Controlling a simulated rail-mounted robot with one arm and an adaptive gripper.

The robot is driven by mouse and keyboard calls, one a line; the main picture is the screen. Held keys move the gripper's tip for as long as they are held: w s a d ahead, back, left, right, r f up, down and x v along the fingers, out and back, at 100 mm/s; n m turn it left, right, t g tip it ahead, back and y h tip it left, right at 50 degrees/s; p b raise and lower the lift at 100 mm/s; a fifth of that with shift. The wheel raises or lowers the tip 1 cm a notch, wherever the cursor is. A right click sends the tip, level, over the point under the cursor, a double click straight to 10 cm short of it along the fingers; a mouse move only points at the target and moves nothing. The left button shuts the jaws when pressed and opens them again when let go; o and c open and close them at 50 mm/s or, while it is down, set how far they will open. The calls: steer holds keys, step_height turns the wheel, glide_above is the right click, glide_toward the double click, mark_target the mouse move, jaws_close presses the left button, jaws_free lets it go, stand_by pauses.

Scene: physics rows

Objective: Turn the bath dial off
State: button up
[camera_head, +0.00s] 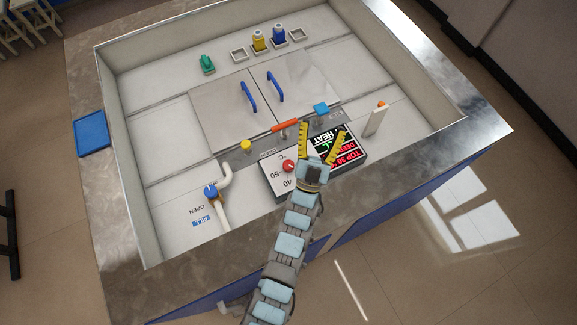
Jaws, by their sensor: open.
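The bath dial appears to be the red knob (288,165) on a white panel (278,184) marked °C with numbers such as 40 and 50. My gripper (324,130) has two yellow fingers spread apart, open and empty. It is just right of the red knob, over the black panel beside the white one. The fingers point toward the back of the basin and look apart from the knob. My gripper's body covers part of both panels. The knob's pointer is too small to read.
A black panel (359,155) with red and green lettering lies under my gripper. A blue valve (210,191) on a pipe is left. A white upright plate (376,120) stands right.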

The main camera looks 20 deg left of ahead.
steer(key=w+a+f+m+g+h+b, duration=0.1)
steer(key=w+a+f+m+g+b, duration=0.15)
steer(key=w+a+f+g, duration=0.5)
steer(key=w+a+f+m+g+b, duration=0.1)
steer(key=w+a+f+g+b, duration=0.4)
steer(key=w+f, duration=0.5)
steer(key=m+g+h+b, duration=0.5)
steer(key=m+g+b, duration=0.25)
steer(key=g, duration=0.35)
glide_toward(288, 164)
steer(key=shift+h, duration=0.3)
steer(key=b+x, duration=0.2)
steer(key=x, duration=0.8)
steer(key=shift+a+f, duration=0.15)
steer(key=shift+f, duration=0.05)
steer(key=shift+c, duration=0.2)
steer(key=c, duration=1.1)
